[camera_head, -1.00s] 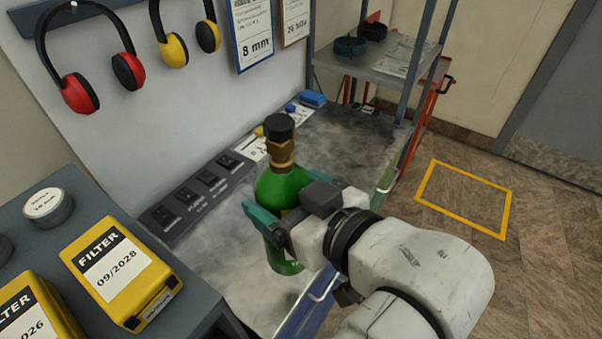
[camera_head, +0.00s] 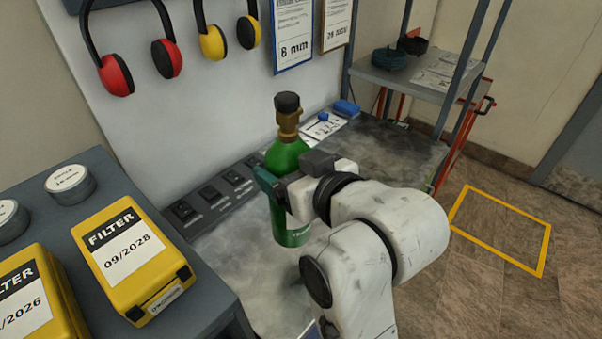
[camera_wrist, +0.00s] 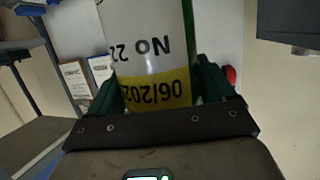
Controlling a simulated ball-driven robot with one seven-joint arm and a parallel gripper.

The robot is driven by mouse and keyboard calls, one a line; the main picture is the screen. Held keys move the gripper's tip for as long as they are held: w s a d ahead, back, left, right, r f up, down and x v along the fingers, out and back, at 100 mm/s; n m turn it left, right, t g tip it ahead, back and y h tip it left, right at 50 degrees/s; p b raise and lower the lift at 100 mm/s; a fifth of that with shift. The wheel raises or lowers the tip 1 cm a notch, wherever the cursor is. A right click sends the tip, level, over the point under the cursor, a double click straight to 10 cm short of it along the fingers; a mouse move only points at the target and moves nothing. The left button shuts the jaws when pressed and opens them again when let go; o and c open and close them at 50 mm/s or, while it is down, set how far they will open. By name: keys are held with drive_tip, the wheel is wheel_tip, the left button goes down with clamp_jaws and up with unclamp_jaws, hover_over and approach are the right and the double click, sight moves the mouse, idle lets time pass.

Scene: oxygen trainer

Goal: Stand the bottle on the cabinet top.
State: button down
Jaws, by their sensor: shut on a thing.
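The green bottle (camera_head: 289,160) with a brass neck and black cap is upright in the head view, over the grey cabinet top (camera_head: 250,275). My gripper (camera_head: 275,190) is shut on its body from the right. In the wrist view the bottle (camera_wrist: 150,50) stands between my two green fingers, with a white and yellow label facing me, upside down in that picture. Whether the bottle's base touches the cabinet top cannot be told. My gripper and arm hide part of the bottle's right side.
A switch strip (camera_head: 212,195) runs along the wall behind the bottle. Yellow filter boxes (camera_head: 130,255) stand on a dark unit at the left. A metal shelf (camera_head: 415,72) stands beyond. The cabinet top's far right is bare.

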drive_tip(key=w+a+f+p, duration=0.1)
drive_tip(key=w+f, duration=0.3)
drive_tip(key=f, duration=0.4)
drive_tip(key=shift+a, duration=0.45)
drive_tip(key=shift+f, duration=0.2)
unclamp_jaws()
drive_tip(key=shift+f, duration=0.25)
